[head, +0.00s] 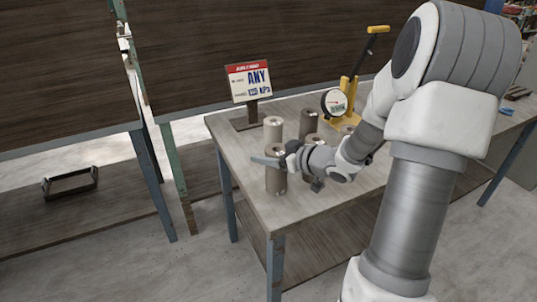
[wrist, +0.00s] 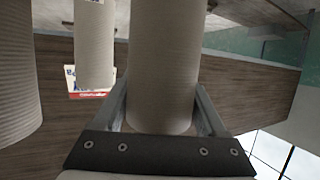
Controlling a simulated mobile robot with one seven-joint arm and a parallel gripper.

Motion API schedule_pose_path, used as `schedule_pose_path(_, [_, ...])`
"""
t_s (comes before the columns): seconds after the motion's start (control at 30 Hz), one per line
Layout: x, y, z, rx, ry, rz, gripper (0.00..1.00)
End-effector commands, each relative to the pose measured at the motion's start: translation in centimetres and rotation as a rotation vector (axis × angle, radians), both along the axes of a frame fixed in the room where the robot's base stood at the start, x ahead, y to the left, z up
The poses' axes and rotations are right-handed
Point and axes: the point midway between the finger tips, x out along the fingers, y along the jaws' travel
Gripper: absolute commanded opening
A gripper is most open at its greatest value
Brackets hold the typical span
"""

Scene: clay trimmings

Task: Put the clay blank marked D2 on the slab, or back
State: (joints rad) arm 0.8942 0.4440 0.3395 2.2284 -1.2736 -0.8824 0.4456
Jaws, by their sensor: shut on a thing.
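Several clay blanks, upright cylinders, are on the wooden table (head: 300,207). My gripper (head: 275,161) is shut on one brown-grey cylinder (head: 276,182) near the table's left edge. In the wrist view this cylinder (wrist: 162,65) stands between the two fingers (wrist: 162,105). I cannot tell if its base touches the table. A paler cylinder (head: 273,128) stands behind it, and a darker one (head: 309,122) to its right. Others are partly hidden by my arm. No D2 mark is readable, and I cannot make out the slab.
A sign (head: 249,82) reading "ANY" and "kPa" stands at the table's back left. A yellow device with a round dial (head: 336,102) and a lever stands at the back. In the wrist view, two more cylinders (wrist: 94,45) (wrist: 15,80) are close on the left.

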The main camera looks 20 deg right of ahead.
Motion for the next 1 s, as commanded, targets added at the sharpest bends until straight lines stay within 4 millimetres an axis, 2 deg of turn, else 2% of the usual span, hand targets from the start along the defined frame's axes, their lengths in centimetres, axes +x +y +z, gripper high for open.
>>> schedule_pose_path(0.1, [0.0,0.0,-0.3,0.0,-0.002,0.0,0.0])
schedule_pose_path(0.13, [0.0,0.0,-0.4,0.0,0.0,0.0,0.76])
schedule_pose_path(0.27, [0.0,0.0,-0.3,0.0,0.0,0.0,0.99])
schedule_pose_path(0.63, [-0.5,-0.3,0.3,-0.001,0.001,-0.002,1.0])
schedule_pose_path(0.77, [-2.4,-1.2,1.3,-0.003,0.001,-0.003,1.0])
schedule_pose_path(1.0, [-6.9,-3.2,3.1,-0.002,0.0,-0.005,1.0])
